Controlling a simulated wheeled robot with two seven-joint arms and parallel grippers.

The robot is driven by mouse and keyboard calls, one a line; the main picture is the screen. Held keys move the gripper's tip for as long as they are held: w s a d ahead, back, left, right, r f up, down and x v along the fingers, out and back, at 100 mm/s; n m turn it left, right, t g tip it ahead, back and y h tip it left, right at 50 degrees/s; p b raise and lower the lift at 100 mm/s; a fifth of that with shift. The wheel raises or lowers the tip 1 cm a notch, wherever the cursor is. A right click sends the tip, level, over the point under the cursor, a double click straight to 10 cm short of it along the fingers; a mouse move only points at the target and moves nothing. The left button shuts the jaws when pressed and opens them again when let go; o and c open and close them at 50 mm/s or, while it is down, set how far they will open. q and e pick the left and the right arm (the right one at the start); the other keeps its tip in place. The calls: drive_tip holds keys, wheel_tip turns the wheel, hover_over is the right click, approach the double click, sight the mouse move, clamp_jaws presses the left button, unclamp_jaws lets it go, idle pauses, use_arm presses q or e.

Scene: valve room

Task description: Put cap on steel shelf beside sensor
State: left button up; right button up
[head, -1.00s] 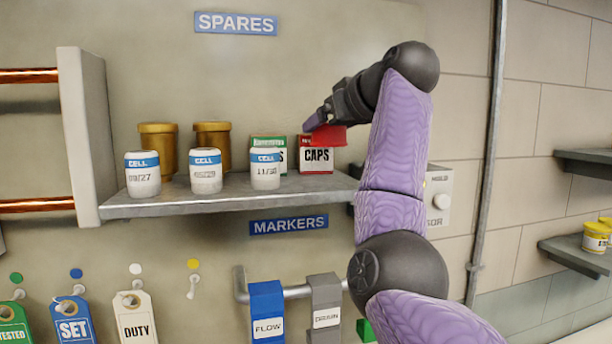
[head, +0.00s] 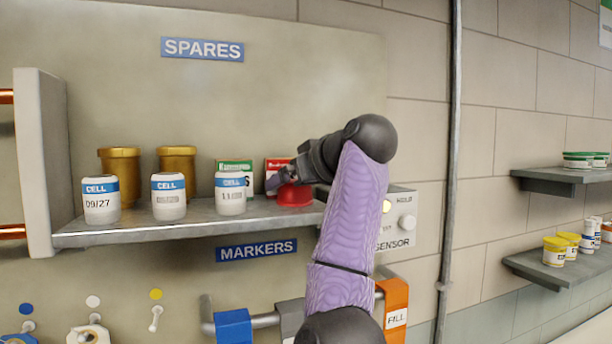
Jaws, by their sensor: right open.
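A red cap (head: 294,196) sits at the right end of the steel shelf (head: 140,233), in front of a red box (head: 277,165) and right of the nearest white cell jar. My right gripper (head: 282,180) is at the cap's top, with its jaws open around or just over it; the exact contact is partly hidden. The sensor (head: 401,222) is a pale box on the wall just right of the shelf, partly covered by my right arm. My left gripper is not in the picture.
White cell jars (head: 168,196) stand along the shelf's front, with brass cylinders (head: 177,163) and a green box (head: 235,168) behind. A vertical pipe (head: 450,170) runs right of the sensor. Blue (head: 233,325) and orange (head: 396,307) markers hang below.

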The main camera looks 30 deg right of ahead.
drive_tip(key=b+v, duration=0.2)
drive_tip(key=v, duration=0.3)
drive_tip(key=shift+s+d+b, duration=0.15)
drive_tip(key=shift+s+b, duration=0.2)
drive_tip(key=shift+s, duration=0.1)
drive_tip(key=b+v, duration=0.6)
drive_tip(key=b, duration=0.1)
drive_tip(key=shift+r, duration=0.15)
